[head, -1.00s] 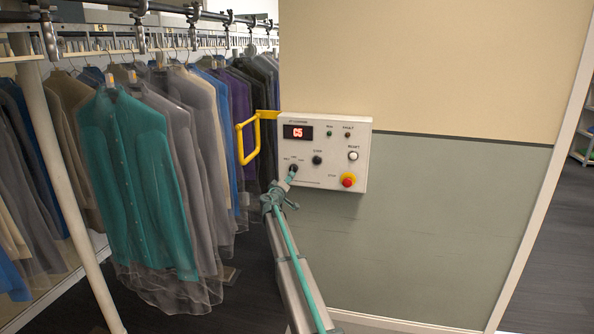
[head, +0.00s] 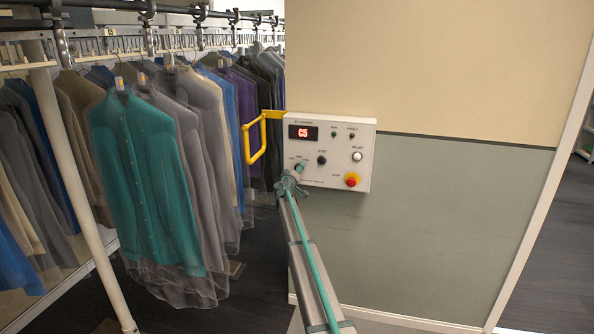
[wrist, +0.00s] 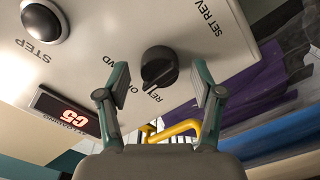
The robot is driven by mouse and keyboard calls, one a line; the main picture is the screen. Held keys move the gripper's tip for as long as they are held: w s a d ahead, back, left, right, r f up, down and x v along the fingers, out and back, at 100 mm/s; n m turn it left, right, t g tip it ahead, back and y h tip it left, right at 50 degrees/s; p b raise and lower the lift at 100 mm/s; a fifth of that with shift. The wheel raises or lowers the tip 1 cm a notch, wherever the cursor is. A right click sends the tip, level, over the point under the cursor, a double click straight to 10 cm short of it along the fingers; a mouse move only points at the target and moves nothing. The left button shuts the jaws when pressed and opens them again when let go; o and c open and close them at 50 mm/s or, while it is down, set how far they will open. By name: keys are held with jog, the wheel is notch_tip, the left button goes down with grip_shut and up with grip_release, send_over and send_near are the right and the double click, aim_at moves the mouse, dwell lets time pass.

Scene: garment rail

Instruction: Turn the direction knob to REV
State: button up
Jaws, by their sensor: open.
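The direction knob (wrist: 159,68) is a black round knob with a raised grip ridge on the white control panel (head: 335,181). In the wrist view, printed REV lies beside the knob, with partly hidden lettering around its lower left. I cannot tell for certain which mark the ridge points to. My gripper (wrist: 161,82) is open, its two green fingers standing on either side of the knob with gaps showing; no contact is visible. In the head view my gripper (head: 293,177) is at the panel's lower left and largely covers the knob.
The panel has a display (head: 303,132) reading C5, a black STEP button (head: 321,160), a white RESET button (head: 357,156) and a red stop button (head: 352,180). A yellow handle (head: 254,138) juts out at its left. Garments (head: 150,190) hang further left.

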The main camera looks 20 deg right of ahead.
jog(key=c, duration=1.1)
jog(key=shift+c, duration=0.2)
jog(key=shift+f+n+b, duration=0.15)
jog(key=shift+n+b, duration=0.15)
jog(key=shift+b, duration=0.35)
jog(key=shift+f+n+b, duration=0.1)
jog(key=shift+n+b, duration=0.4)
jog(key=shift+b, duration=0.45)
jog(key=n+b, duration=0.2)
jog(key=b, duration=0.1)
jog(key=shift+r+n+b, duration=0.2)
jog(key=shift+n+b, duration=1.25)
jog(key=shift+n, duration=0.75)
jog(key=o, duration=1.1)
